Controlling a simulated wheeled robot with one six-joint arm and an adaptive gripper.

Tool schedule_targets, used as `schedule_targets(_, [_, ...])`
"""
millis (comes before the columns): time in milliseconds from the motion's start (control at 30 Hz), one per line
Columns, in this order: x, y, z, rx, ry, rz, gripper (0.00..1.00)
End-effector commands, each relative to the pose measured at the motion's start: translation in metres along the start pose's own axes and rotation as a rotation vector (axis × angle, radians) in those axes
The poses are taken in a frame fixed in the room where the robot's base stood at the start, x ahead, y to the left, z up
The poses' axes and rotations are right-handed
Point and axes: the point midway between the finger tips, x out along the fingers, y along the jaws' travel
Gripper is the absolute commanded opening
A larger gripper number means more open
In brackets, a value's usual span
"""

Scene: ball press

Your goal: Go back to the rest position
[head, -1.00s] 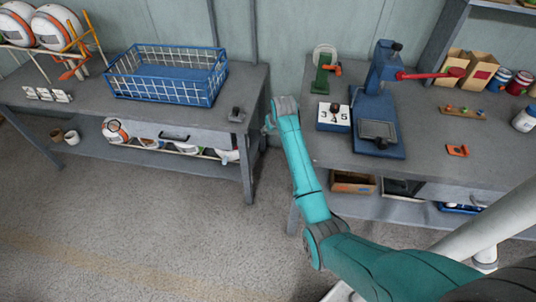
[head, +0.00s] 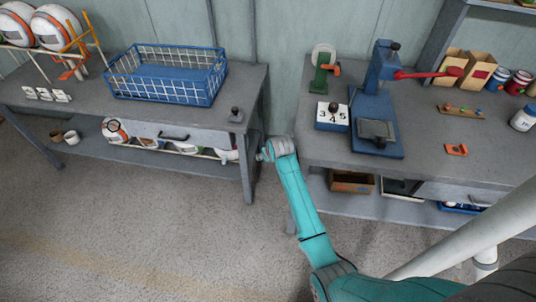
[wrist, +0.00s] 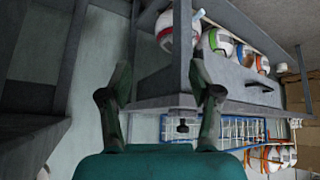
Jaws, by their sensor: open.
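My teal arm reaches up from the lower right in the head view, its wrist end near the gap between the two benches. My gripper (wrist: 160,82) shows in the wrist view with its two fingers spread wide and nothing between them. In the head view the fingers are mostly hidden behind the wrist.
In the head view, the left bench holds the blue wire basket (head: 168,88). Bare floor (head: 150,220) lies in front of the left bench.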

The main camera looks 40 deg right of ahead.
Motion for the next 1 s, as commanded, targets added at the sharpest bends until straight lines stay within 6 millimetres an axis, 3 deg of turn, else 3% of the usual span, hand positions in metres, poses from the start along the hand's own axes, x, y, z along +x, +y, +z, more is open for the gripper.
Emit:
schedule_targets(367, [0.000,0.000,0.000,0.000,0.000,0.000,0.63])
schedule_targets(533, [0.001,-0.008,0.017,-0.006,0.012,-0.005,0.63])
schedule_targets(767, [-0.009,-0.042,0.088,-0.029,0.083,-0.025,0.63])
schedule_targets(1000, [-0.043,-0.073,0.165,-0.054,0.181,-0.055,0.63])
